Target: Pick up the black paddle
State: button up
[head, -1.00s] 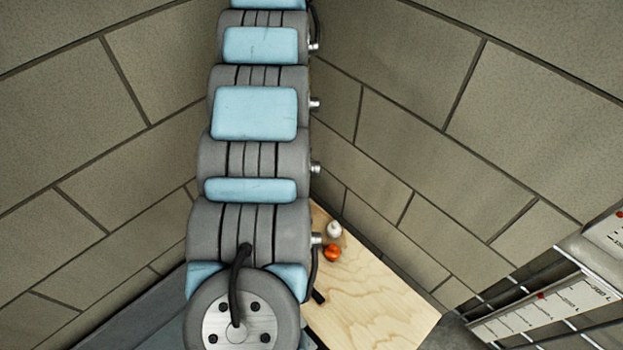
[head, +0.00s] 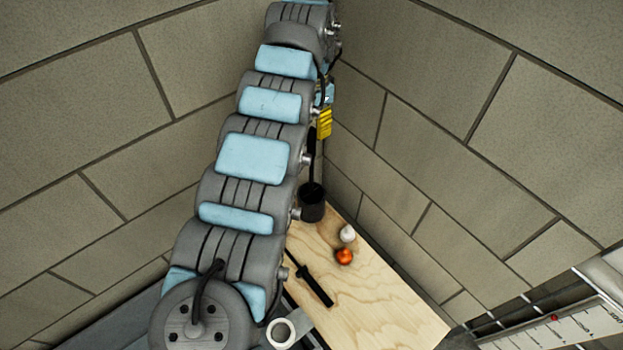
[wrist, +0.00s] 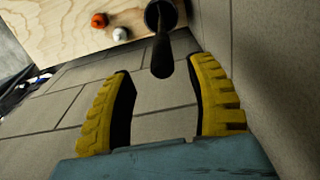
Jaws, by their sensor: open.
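A black cup (head: 312,207) stands near the far end of the light wooden board, with a long black handle (head: 311,160) rising out of it. I take this to be the paddle; its lower end is hidden in the cup. In the wrist view the handle (wrist: 162,52) points toward me from the cup (wrist: 152,14). My gripper (wrist: 165,72) is open, its yellow fingers either side of the handle's near end, with no visible contact. In the head view the yellow gripper (head: 324,123) is near the handle's top.
A white ring-shaped roll (head: 281,333) is at the near edge. Block walls (head: 420,150) stand close behind and to the right.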

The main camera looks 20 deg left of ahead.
aim_at(311, 145)
jog(key=shift+f, duration=0.95)
jog(key=shift+s+a+f+p, duration=0.1)
jog(key=shift+f+p, duration=0.55)
jog(key=shift+f, duration=0.65)
jog(key=shift+s+a+f+p, duration=0.1)
jog(key=shift+f+p, duration=0.5)
jog(key=shift+f, duration=0.7)
jog(key=shift+c, duration=0.2)
